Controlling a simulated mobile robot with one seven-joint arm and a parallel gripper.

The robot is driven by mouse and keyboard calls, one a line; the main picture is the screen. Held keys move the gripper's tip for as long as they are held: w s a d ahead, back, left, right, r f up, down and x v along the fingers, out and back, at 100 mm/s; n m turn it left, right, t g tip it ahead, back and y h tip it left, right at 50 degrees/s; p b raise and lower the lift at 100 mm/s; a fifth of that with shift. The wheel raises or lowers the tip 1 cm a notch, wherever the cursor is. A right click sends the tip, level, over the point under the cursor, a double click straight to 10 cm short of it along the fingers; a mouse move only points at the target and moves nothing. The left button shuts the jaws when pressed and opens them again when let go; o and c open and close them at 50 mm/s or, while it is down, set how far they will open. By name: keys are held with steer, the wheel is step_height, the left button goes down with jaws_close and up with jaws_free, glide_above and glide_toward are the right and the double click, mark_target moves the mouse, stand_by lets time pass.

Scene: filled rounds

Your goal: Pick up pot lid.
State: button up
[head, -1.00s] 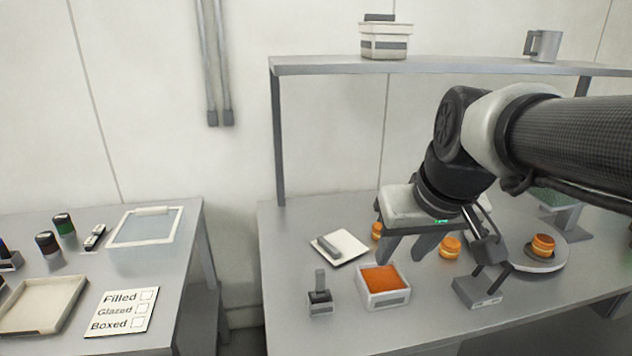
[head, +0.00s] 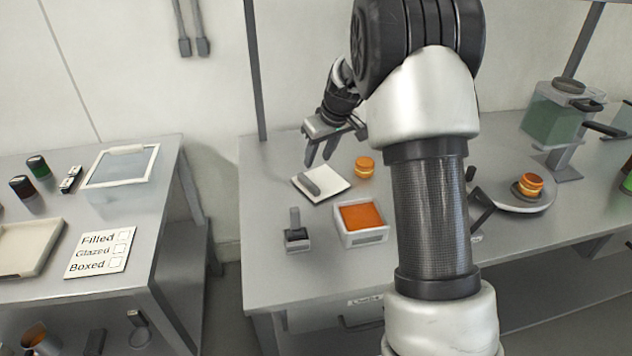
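The pot lid (head: 338,180) is a flat white square with a grey bar handle, lying on the right-hand table. The white open pot (head: 362,238) with orange filling stands just in front of it. My gripper (head: 319,161) points down just above and behind the lid, near its handle. Its fingers are apart with nothing seen between them, and it looks clear of the lid. The exact gap is hard to judge.
A small grey upright-handled tool (head: 296,232) stands left of the pot. A filled round (head: 364,167) sits right of the lid. Another round (head: 530,184) rests on a round plate (head: 500,200). My arm hides the table's middle.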

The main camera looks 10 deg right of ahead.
mark_target(309, 181)
steer(key=p+x, duration=0.1)
steer(key=x, duration=1.1)
steer(key=shift+w, duration=0.1)
steer(key=shift+f+b, duration=0.1)
steer(key=shift+b, duration=0.2)
jaws_close()
